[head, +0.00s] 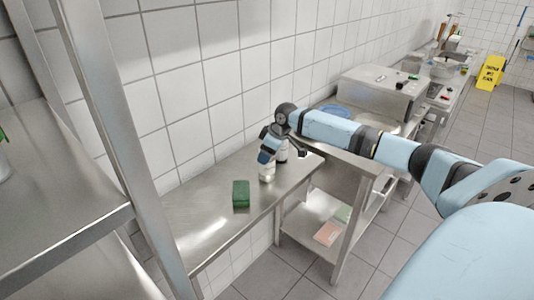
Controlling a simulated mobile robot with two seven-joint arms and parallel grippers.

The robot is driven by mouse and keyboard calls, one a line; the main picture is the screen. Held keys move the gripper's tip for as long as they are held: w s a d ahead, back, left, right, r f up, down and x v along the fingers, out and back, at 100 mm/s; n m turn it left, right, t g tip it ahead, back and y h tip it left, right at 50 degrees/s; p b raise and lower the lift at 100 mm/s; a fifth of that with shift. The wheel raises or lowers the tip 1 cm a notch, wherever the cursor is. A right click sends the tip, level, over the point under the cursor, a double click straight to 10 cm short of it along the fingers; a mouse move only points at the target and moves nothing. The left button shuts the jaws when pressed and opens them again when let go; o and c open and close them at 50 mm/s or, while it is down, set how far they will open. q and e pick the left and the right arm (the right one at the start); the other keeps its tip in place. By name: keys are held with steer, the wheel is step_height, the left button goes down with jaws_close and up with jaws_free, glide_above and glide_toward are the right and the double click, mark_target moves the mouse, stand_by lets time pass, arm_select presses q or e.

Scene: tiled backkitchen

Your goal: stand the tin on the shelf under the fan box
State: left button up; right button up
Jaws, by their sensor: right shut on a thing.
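My right arm reaches in from the right, and its gripper (267,163) points down over the steel wall shelf. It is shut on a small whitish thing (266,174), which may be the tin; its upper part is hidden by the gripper. I cannot tell whether its base touches the shelf (208,222). I cannot make out a fan box for certain. My left gripper is not in view.
A green block (241,195) lies on the shelf left of the gripper. A steel post (120,130) and rack shelves (60,200) stand at the left. A steel table (340,240) with a low shelf stands right. A yellow floor sign (490,72) is far back.

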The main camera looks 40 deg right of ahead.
steer(key=shift+f, duration=0.1)
steer(key=o, duration=1.1)
steer(key=shift+f, duration=0.1)
steer(key=shift+o, duration=0.2)
steer(key=v, duration=1.2)
